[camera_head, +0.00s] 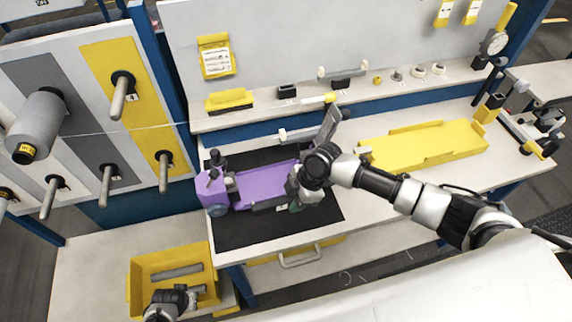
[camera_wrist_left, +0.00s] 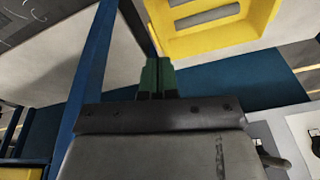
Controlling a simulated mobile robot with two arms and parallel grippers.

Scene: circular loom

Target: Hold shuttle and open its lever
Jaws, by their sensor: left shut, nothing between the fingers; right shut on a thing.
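The purple shuttle (camera_head: 265,183) lies on the black mat (camera_head: 245,229) in the head view. A darker purple block with a black knob stands at its left end. My right gripper (camera_head: 294,205) is at the shuttle's right end, shut on the shuttle, and covers part of that end. I cannot make out the lever clearly. My left gripper shows its green fingers shut together and empty in the left wrist view (camera_wrist_left: 156,78). In the head view only part of the left wrist shows, at the bottom left by the yellow bin, away from the shuttle.
The yellow bin (camera_head: 141,283) holds grey rods and also shows in the left wrist view (camera_wrist_left: 157,22). A yellow tray (camera_head: 425,146) lies right of the mat. A spool rack (camera_head: 90,125) stands at the left. A shelf (camera_head: 260,110) with small parts runs behind the mat.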

